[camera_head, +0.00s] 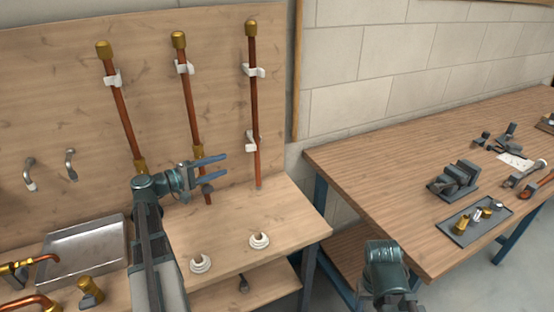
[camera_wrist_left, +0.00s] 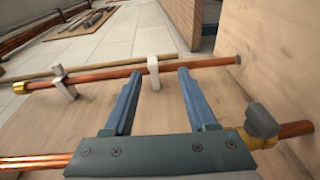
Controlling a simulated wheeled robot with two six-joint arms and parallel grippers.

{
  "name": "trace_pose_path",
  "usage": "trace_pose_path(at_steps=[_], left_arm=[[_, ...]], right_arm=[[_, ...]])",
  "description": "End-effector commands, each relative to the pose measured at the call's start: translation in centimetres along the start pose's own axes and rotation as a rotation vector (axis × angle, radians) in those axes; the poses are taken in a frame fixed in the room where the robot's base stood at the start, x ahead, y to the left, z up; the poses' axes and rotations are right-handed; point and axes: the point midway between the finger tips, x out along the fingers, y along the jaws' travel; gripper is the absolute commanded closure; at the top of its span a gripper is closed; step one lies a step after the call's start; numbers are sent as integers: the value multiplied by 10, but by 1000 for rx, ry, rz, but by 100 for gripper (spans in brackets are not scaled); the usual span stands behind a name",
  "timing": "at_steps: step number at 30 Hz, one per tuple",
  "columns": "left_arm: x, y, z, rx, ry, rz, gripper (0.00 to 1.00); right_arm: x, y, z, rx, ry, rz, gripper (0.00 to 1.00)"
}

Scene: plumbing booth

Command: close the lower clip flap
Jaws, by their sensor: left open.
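The lower clip (camera_head: 251,141) is a white clip on the lower half of the right copper pipe (camera_head: 255,108), on the wooden board. In the left wrist view the lower clip (camera_wrist_left: 153,72) shows between my fingertips, beyond them. Its flap is too small to tell how far it stands open. The upper clip (camera_head: 254,71) is on the same pipe; it shows at left in the wrist view (camera_wrist_left: 63,82). My left gripper (camera_head: 227,166) is open and empty, left of the pipe and a little below the lower clip, apart from it. My right gripper is out of view.
Two more copper pipes (camera_head: 120,105) (camera_head: 188,100) stand left on the board, the nearer one close to my left wrist. White round fittings (camera_head: 259,241) and a metal tray (camera_head: 85,250) are on the bench. A second table (camera_head: 400,160) with tools stands right.

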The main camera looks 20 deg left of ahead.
Motion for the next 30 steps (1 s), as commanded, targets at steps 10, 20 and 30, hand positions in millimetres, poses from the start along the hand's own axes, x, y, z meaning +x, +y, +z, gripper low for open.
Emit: trace_pose_path(at_steps=[10, 20, 30], left_arm=[[-28, 6, -24, -14, 65, 74, 43], [21, 9, -26, -14, 59, 73, 43], [84, 14, -31, -14, 61, 72, 43]], right_arm=[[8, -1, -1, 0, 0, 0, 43], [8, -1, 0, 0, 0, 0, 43], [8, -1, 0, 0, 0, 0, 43]])
